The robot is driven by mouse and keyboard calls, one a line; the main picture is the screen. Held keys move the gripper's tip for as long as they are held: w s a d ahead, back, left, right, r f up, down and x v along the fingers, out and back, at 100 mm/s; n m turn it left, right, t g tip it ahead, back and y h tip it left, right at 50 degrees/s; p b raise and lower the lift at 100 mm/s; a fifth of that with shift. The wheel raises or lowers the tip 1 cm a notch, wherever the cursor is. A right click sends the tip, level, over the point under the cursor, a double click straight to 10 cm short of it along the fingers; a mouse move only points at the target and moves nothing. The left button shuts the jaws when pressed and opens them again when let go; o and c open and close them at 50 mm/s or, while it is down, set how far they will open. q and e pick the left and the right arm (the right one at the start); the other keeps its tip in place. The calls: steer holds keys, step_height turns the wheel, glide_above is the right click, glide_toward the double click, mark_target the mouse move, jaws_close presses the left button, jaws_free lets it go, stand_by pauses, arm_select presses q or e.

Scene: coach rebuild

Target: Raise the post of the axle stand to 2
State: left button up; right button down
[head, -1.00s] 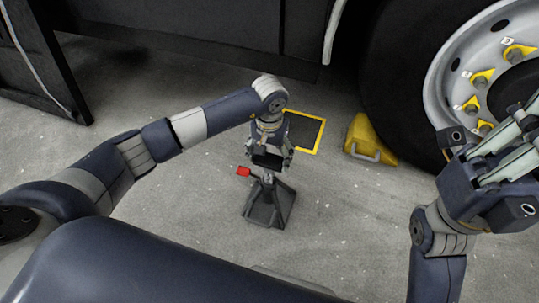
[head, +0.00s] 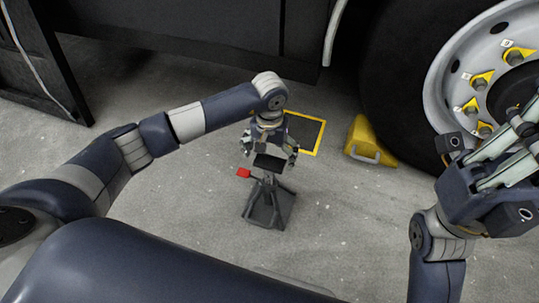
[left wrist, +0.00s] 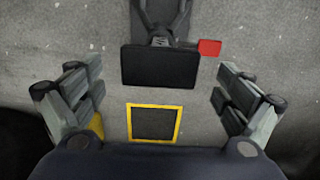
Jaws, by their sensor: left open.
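The dark axle stand (head: 267,207) stands upright on the concrete floor in the middle of the head view. Its post has a flat black head (head: 268,162) on top, and a red handle tab (head: 243,173) sticks out to the left. My left gripper (head: 270,152) is over the stand with its fingers spread apart. In the left wrist view the post head (left wrist: 160,66) lies between the two open fingers, touching neither, and the red tab (left wrist: 209,47) is at upper right. No height marks on the post are readable. My right gripper (head: 515,150) is at the right edge; its fingertips are not clear.
A yellow-bordered dark square (head: 305,132) is on the floor behind the stand. A yellow wheel chock (head: 368,142) sits by the big tyre (head: 405,90) at right. The coach's dark side (head: 200,30) runs along the back. Floor around the stand is clear.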

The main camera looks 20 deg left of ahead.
mark_target(270, 161)
arm_select(q)
step_height(270, 161, up, 11)
steer(key=shift+r, duration=0.15)
stand_by(0.5)
